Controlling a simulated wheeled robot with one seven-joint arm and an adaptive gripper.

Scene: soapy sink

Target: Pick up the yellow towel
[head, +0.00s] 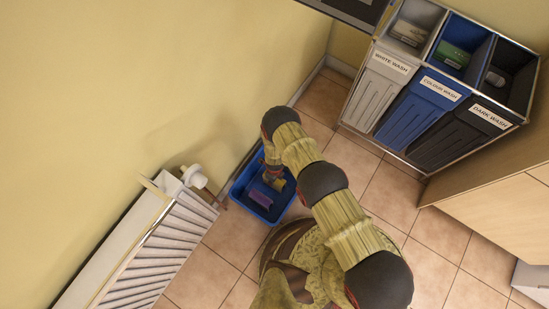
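A small yellow patch (279,184) shows inside the blue tub (241,189) on the floor. It may be the yellow towel, but it is too small and too covered to be sure. My gripper (272,175) points down over the tub, right by the yellow patch. My arm hides part of it, and I cannot see whether its fingers are open or shut, or whether they touch the cloth. A purple-blue item (261,198) lies in the tub below the yellow patch.
A white radiator (160,250) with a valve (195,177) stands left of the tub, and the yellow wall is close behind. Bins for white wash (377,92), colour wash (415,115) and dark wash (460,135) stand upper right. Tiled floor lies open between.

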